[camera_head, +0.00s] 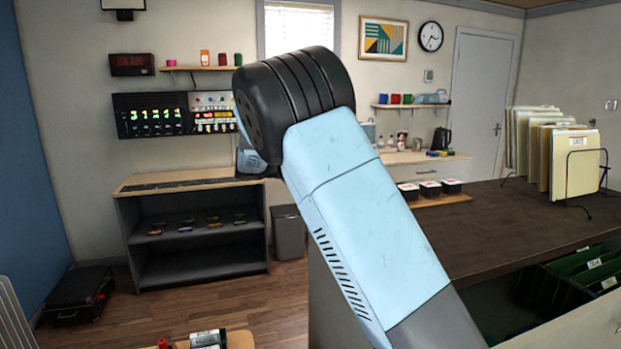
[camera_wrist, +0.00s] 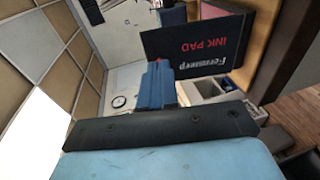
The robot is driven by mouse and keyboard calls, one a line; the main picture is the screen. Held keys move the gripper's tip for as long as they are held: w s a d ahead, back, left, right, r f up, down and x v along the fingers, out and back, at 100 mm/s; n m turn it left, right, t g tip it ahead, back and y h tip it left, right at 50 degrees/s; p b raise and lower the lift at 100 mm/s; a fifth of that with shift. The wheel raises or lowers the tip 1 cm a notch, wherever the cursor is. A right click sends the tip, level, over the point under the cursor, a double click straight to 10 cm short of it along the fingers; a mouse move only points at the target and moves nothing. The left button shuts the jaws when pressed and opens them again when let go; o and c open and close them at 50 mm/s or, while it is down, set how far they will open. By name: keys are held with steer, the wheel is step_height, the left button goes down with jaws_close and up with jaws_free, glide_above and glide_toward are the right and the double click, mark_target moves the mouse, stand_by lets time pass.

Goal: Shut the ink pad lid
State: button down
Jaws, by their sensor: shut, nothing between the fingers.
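The ink pad lid (camera_wrist: 195,46) is a dark panel with red "INK PAD" and white lettering, in the upper middle of the wrist view. Its lettering reads upside down or mirrored there, and its printed face is turned to the camera. My gripper (camera_wrist: 158,70) shows its blue fingers, shut and empty. Their tips are beside the lid's left lower edge in that picture; I cannot tell whether they touch it. In the head view I cannot pick out the open lid, and my arm covers the middle.
Three small dark boxes with pale tops (camera_head: 430,188) stand on a wooden board at the dark worktop's (camera_head: 480,235) left edge. A file rack (camera_head: 575,165) stands further right. A low shelf unit (camera_head: 195,240) and a grey bin (camera_head: 289,233) are at left.

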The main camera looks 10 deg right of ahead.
steer(key=d+y, duration=0.3)
steer(key=w+d+g+y, duration=0.1)
steer(key=d, duration=0.1)
steer(key=shift+r, duration=0.3)
steer(key=d+y, duration=0.1)
steer(key=y, duration=0.1)
steer(key=d+f+y, duration=0.1)
steer(key=d+y, duration=0.1)
steer(key=w+d+f+g+y, duration=0.1)
steer(key=d+y, duration=0.1)
steer(key=shift+d+f+m, duration=0.15)
steer(key=shift+d+m, duration=0.05)
steer(key=shift+m, duration=0.1)
steer(key=f+y, duration=0.1)
steer(key=d+y, duration=0.1)
steer(key=d+f+g+y, duration=0.1)
steer(key=shift+w+d+f+y, duration=0.2)
steer(key=shift+w+f+y, duration=0.05)
steer(key=shift+f+y, duration=0.15)
steer(key=shift+f, duration=0.2)
steer(key=shift+d+f, duration=0.35)
steer(key=shift+f, duration=0.15)
steer(key=shift+f, duration=0.15)
